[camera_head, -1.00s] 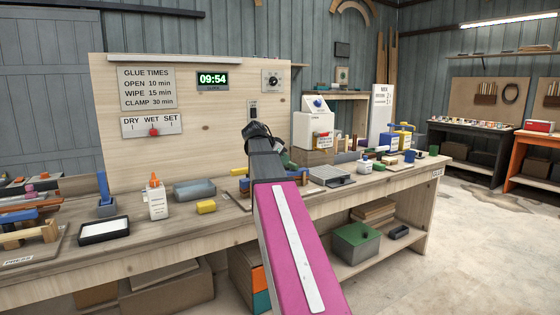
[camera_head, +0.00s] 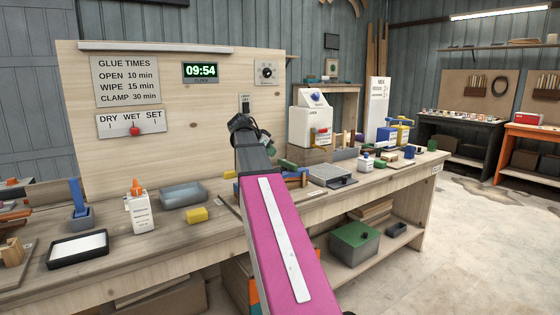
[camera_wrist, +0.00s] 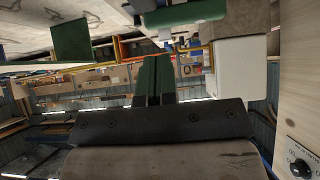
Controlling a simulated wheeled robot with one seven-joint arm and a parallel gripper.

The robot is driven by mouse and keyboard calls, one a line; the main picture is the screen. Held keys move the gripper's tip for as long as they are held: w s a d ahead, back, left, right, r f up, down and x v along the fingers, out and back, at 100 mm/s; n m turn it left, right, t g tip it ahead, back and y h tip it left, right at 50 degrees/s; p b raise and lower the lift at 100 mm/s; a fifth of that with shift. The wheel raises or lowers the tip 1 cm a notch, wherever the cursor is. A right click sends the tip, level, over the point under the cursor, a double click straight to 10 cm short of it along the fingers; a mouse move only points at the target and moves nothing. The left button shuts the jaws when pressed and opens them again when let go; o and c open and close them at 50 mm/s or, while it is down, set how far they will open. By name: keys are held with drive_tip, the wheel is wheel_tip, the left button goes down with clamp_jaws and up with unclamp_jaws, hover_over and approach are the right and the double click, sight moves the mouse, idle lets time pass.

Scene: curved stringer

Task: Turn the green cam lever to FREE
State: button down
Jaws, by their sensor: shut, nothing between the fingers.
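A dark green bar (camera_wrist: 182,13) shows at the top of the wrist view, beyond my fingers; it may be the cam lever, but I cannot tell for sure. In the head view a small green piece (camera_head: 287,163) shows on the bench just right of my arm, partly hidden by it. I cannot read a FREE mark anywhere. My gripper (camera_wrist: 158,60) shows in the wrist view with its two dark green fingers together and nothing between them. It appears apart from the green bar.
A back panel (camera_head: 215,125) stands behind. A green-lidded box (camera_head: 354,243) sits on the lower shelf. Floor at right is open.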

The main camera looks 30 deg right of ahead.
sight(291, 166)
drive_tip(key=x, duration=0.9)
drive_tip(key=shift+d+f, duration=0.2)
drive_tip(key=shift+f, duration=0.05)
drive_tip(key=shift+d, duration=0.1)
drive_tip(key=shift+s+d, duration=0.2)
drive_tip(key=shift+d, duration=0.2)
drive_tip(key=shift+r, duration=0.1)
